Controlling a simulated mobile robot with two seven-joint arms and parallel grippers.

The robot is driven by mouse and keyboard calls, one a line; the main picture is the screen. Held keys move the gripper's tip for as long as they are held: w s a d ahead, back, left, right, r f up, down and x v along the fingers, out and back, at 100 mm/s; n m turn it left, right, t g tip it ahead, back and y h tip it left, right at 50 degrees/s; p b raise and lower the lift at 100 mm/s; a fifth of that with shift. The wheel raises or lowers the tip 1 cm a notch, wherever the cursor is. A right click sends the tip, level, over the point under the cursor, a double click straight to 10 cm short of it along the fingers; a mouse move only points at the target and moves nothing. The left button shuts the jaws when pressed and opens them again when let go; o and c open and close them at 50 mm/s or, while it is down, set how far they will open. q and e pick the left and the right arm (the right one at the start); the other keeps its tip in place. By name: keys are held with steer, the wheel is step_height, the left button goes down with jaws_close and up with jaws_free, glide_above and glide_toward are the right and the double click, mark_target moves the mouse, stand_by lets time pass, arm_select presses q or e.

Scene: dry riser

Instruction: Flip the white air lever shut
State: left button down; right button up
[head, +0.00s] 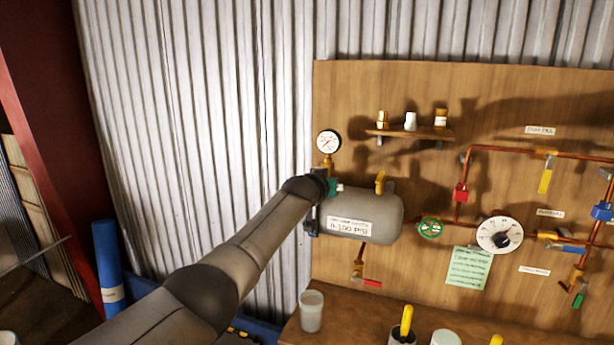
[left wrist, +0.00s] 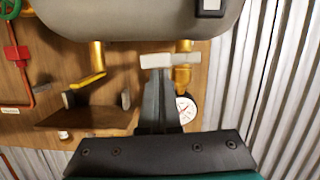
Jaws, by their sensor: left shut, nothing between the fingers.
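The white lever (left wrist: 170,60) lies crosswise on a brass fitting beside the grey tank (left wrist: 150,18), at the tips of my left gripper (left wrist: 158,72). The gripper is shut with nothing between its fingers; I cannot tell whether its tips touch the lever. In the head view my left gripper (head: 332,187) is at the left end of the tank (head: 385,212), below the pressure gauge (head: 328,142). Only a small white bit of the lever (head: 340,187) shows there, and my wrist hides most of that fitting. My right gripper is not in view.
A wooden board (head: 350,90) carries a shelf (head: 410,133), copper pipes, a yellow lever (head: 545,180), a red lever (head: 371,283), a green handwheel (head: 431,228) and a white dial (head: 499,235). Cups stand on the bench below. Corrugated wall (head: 200,100) is left of the board.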

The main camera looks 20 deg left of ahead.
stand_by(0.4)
arm_select(q)
steer(key=s+r+p, duration=0.2)
steer(key=s+r, duration=0.4)
steer(key=s, duration=0.3)
steer(key=shift+s+a+r+p, duration=0.2)
steer(key=shift+s+a+p, duration=0.15)
steer(key=shift+a, duration=0.05)
stand_by(0.6)
